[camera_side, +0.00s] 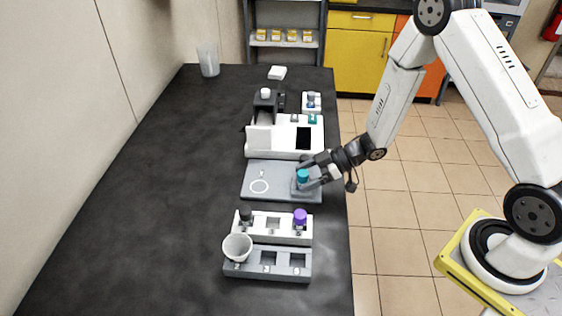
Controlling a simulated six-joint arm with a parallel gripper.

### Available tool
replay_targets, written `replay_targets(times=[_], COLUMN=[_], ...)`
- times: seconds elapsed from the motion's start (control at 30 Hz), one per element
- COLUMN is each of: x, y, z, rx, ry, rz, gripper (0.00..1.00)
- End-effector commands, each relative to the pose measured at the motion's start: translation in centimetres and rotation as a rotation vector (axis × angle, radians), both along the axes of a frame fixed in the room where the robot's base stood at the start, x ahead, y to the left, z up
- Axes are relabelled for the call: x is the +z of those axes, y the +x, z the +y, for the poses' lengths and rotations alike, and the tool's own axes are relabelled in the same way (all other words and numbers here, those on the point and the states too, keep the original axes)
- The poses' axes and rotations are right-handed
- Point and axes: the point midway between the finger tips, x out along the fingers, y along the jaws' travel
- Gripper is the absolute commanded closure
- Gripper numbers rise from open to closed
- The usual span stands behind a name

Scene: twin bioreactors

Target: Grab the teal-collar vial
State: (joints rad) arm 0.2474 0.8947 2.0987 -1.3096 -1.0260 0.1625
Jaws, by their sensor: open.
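The teal-collar vial (303,175) stands upright at the right side of a grey plate on the black bench. My gripper (308,177) reaches in from the right, low over the plate, with its fingers around or right beside the vial. The jaws are open. The vial's lower part and the exact finger contact are too small to tell.
The grey plate (259,170) has a white ring mark. In front are a white rack (257,231) with dark and purple-capped vials, a grey rack (285,268) and a white cup (237,247). Behind is a white device (283,152). The bench's left side is clear.

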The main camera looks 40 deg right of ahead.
Motion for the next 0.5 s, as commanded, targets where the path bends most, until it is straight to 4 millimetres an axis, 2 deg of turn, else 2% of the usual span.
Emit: replay_targets(times=[0.13, 0.17, 0.4, 0.43, 0.5], x=[0.01, 0.01, 0.01, 0.01, 0.02], y=[-0.01, -0.01, -0.01, -0.01, -0.01], z=[-0.01, -0.01, -0.02, -0.02, -0.02], rx=[0.000, 0.000, 0.000, 0.000, 0.000], ry=[0.000, 0.000, 0.000, 0.000, 0.000], rz=[0.000, 0.000, 0.000, 0.000, 0.000], gripper=[0.17, 0.20, 0.96, 1.00, 1.00])
